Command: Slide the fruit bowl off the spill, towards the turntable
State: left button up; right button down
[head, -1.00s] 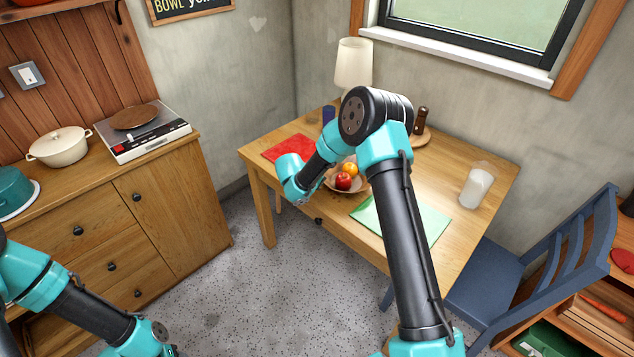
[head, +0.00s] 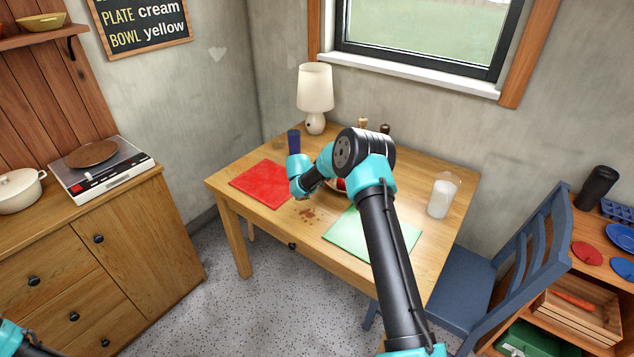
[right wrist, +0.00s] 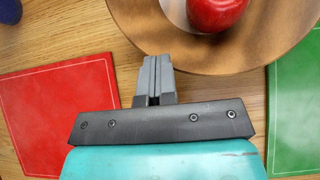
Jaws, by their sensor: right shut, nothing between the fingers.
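The brown wooden fruit bowl (right wrist: 140,22) holds a red apple (right wrist: 216,12) in the right wrist view. In the head view my right arm hides most of the bowl (head: 334,189). My right gripper (right wrist: 157,64) is shut and empty, its tips at the bowl's near rim; I cannot tell if they touch. A brown spill (head: 307,214) lies bare on the table, in front of the bowl and apart from it. A device with a round brown disc (head: 91,154), like a turntable, stands on the cabinet at left. My left gripper is out of view.
A red mat (head: 263,184) lies left of the spill and a green mat (head: 350,237) lies right. A blue cup (head: 294,141) and lamp (head: 315,92) stand behind, two mills (head: 385,128) beyond my arm. A glass of milk (head: 440,198) stands at right.

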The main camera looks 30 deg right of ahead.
jog(key=shift+s+a, duration=0.1)
jog(key=a, duration=0.2)
jog(key=s+a, duration=0.1)
jog(key=shift+s+a, duration=0.1)
jog(key=shift+a, duration=0.3)
jog(key=v, duration=1)
jog(key=shift+d, duration=0.15)
